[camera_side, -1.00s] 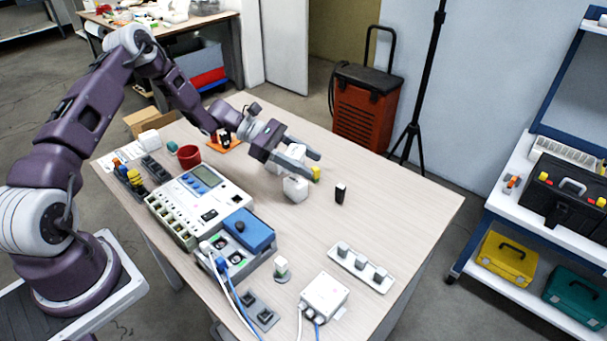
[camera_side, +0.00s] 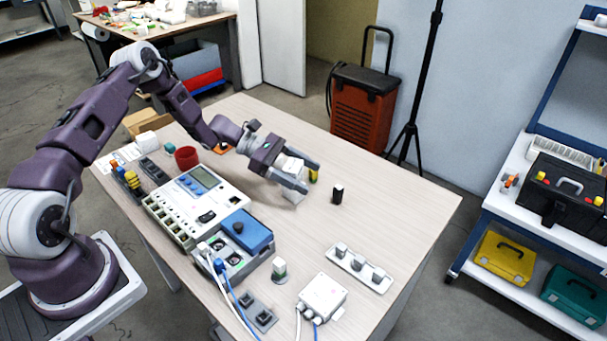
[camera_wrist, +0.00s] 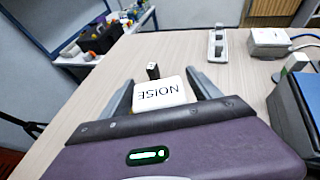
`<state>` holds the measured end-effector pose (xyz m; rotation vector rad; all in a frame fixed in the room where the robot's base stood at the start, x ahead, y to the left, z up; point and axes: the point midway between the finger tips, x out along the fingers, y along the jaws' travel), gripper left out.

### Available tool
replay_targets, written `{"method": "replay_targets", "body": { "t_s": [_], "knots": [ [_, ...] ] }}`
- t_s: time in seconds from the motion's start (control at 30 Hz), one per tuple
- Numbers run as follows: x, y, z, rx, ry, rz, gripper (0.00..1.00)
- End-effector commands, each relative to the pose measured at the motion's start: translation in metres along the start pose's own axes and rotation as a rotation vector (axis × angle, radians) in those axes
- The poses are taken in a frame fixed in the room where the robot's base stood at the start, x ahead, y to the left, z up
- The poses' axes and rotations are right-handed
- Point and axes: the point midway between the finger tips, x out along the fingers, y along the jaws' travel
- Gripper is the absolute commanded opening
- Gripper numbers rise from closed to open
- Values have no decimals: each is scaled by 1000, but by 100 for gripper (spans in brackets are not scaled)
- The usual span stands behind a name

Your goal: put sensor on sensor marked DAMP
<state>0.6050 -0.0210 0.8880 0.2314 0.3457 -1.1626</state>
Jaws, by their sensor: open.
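My gripper (camera_side: 300,178) is open over the tabletop, its fingers on either side of a white sensor block (camera_side: 290,164). In the wrist view this block (camera_wrist: 160,93) reads NOISE, upside down, with narrow gaps to the fingers. A second white block (camera_side: 292,197) shows below the near finger in the side view, under the NOISE block. The finger hides where the two meet, so I cannot tell whether they touch. No mark on the lower block is readable, and I see no DAMP label.
A small black block (camera_side: 337,193) stands right of my gripper, with a yellow item (camera_side: 313,175) just behind the fingers. A tray with grey pieces (camera_side: 360,268), a white box (camera_side: 322,297) and the blue-topped instrument (camera_side: 247,232) lie nearer.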

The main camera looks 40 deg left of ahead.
Motion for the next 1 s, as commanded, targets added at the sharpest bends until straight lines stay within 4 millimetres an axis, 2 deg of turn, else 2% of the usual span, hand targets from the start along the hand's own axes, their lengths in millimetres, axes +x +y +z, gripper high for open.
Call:
{"method": "replay_targets", "body": {
  "t_s": [0.07,0.4,0.57,0.77,0.87,0.97,1.0],
  "knots": [
    [-10,1,1,0,0,3,72],
    [-97,1,1,1,1,4,72],
    [-118,0,1,0,0,2,72],
    [-121,-2,6,16,9,-9,72],
    [-117,-15,38,136,86,-80,72],
    [-113,-52,94,378,235,-218,72],
    [-112,-71,116,491,302,-278,72]
  ]
}}
